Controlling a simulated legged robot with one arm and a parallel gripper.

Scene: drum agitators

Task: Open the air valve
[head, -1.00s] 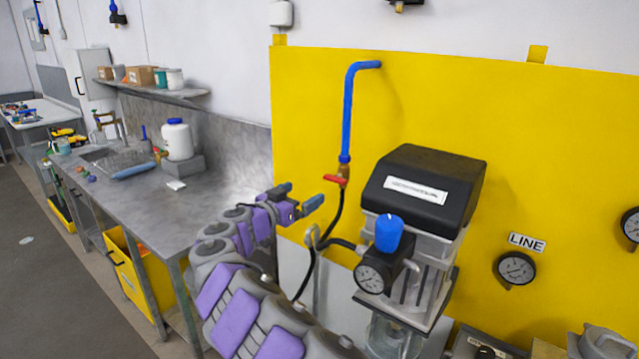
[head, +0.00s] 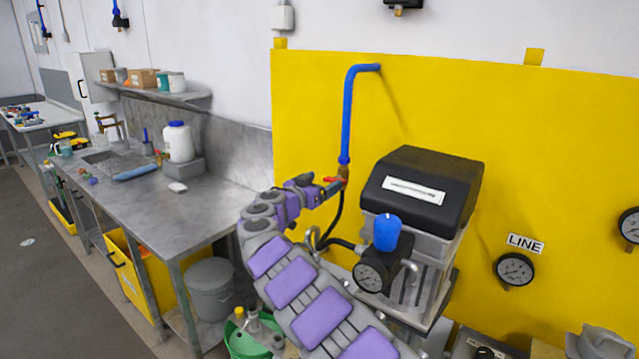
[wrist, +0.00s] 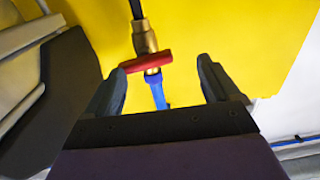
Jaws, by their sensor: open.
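The air valve has a brass body (wrist: 146,38) and a red handle (wrist: 145,61). It sits on the line below a blue pipe (head: 347,115) in front of the yellow panel; in the head view the red handle (head: 333,180) is partly covered by my gripper. My gripper (head: 330,190) is beside the valve, on its left in that view. In the wrist view my gripper (wrist: 162,72) is open. The handle shows between its fingers, closer to the left fingertip, whose tip its left end meets in the picture. I cannot tell whether they touch.
A black-topped unit (head: 425,190) with a blue knob (head: 388,233) and a gauge (head: 371,275) stands right of the valve. A black hose (head: 337,215) runs down from it. The yellow panel (head: 530,150) is behind. A steel bench (head: 190,215) stands left.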

